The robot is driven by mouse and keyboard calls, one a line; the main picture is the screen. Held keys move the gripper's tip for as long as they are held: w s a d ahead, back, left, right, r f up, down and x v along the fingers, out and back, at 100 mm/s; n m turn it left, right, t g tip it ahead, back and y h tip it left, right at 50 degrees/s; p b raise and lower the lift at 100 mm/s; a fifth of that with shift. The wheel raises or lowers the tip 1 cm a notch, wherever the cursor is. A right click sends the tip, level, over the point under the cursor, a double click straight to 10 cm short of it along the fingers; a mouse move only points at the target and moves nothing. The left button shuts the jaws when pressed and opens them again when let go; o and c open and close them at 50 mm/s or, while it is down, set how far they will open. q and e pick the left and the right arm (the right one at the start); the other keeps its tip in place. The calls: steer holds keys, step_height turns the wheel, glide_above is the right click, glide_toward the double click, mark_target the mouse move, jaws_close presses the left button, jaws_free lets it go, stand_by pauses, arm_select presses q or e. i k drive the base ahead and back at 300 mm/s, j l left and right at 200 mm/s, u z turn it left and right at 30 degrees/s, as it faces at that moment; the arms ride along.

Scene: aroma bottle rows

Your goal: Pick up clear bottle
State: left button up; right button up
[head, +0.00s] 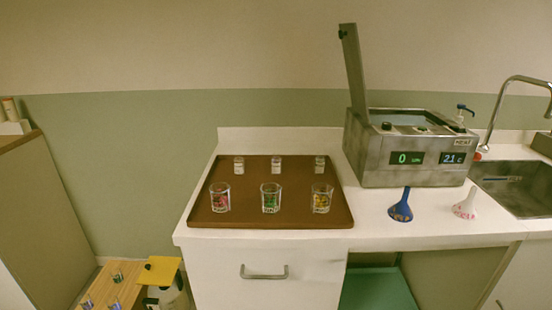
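Three small clear bottles with pale labels stand upright in a row at the back of a brown tray: a left bottle (239,166), a middle bottle (276,166) and a right bottle (319,166). The brown tray (251,190) lies on the white counter. In front of them stand three clear glasses: one with red or pink contents (220,199), one with green (270,199) and one with yellowish contents (322,199). Neither of my grippers is in view.
A grey heating bath (375,165) with a raised lid stands right of the tray. A sink (515,190) is at the far right. A low wooden surface (115,280) is at lower left.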

mark_target(276, 161)
steer(key=i+j, duration=0.15)
steer(key=j, duration=0.2)
steer(key=i+j, duration=0.15)
steer(key=j, duration=0.25)
steer(key=i+j, duration=0.15)
steer(key=j, duration=0.2)
steer(key=i+j+z, duration=0.1)
steer(key=j, duration=0.25)
